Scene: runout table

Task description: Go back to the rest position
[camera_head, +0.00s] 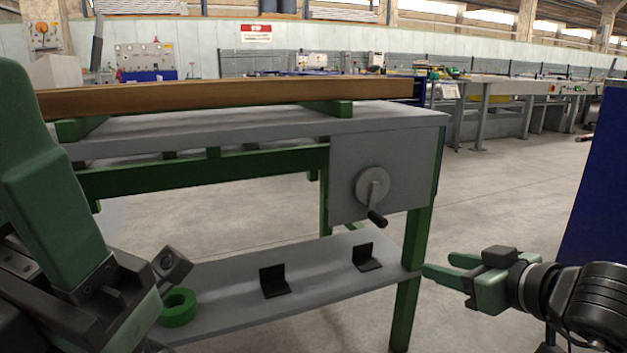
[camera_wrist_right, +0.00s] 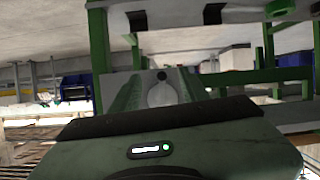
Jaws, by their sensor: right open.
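My right gripper (camera_head: 438,265) is at the right of the head view, beside the right front leg of the runout table. Its two green fingers are apart and point left toward the table, with nothing between them. In the right wrist view its fingers (camera_wrist_right: 160,78) also show parted and empty. My left arm fills the left edge of the head view. The dark and green left gripper (camera_head: 140,315) is at its lower end, partly cut off, and its jaws cannot be made out.
The runout table (camera_head: 390,120) carries a long wooden beam (camera_head: 230,96) and has a hand crank (camera_head: 372,187). Its lower shelf (camera_head: 325,273) holds a green ring (camera_head: 178,308) and two black brackets (camera_head: 273,282). A blue panel (camera_head: 600,190) stands at the right. Floor between is clear.

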